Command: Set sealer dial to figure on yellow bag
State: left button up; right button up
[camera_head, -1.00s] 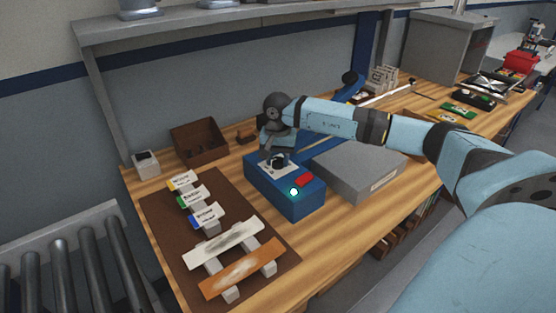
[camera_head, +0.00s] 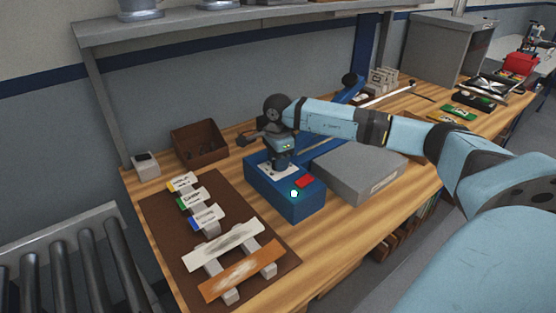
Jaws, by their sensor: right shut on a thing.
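The blue sealer (camera_head: 290,203) stands on the wooden bench, with a white dial plate (camera_head: 287,175), a red part (camera_head: 305,181) and a small bright lamp on top. My right gripper (camera_head: 280,163) points down over the plate and is shut on the dial, which it mostly hides. Three small bags or cards lie on the brown mat: one with a yellow end (camera_head: 182,182), one with green (camera_head: 193,197) and one with blue (camera_head: 206,217). Their print is too small to read. My left gripper is not in view.
A grey box (camera_head: 358,170) stands close to the right of the sealer. A brown bin (camera_head: 199,141) is behind left. Two strips on supports lie on the mat (camera_head: 160,229) in front. A shelf (camera_head: 240,20) overhangs the back.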

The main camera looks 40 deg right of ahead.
jog(key=m, duration=0.6)
jog(key=shift+m, duration=0.3)
dwell(0.5)
jog(key=o, duration=0.9)
jog(key=shift+r, duration=0.1)
notch_tip(320, 180, up, 14)
jog(key=shift+f, duration=0.15)
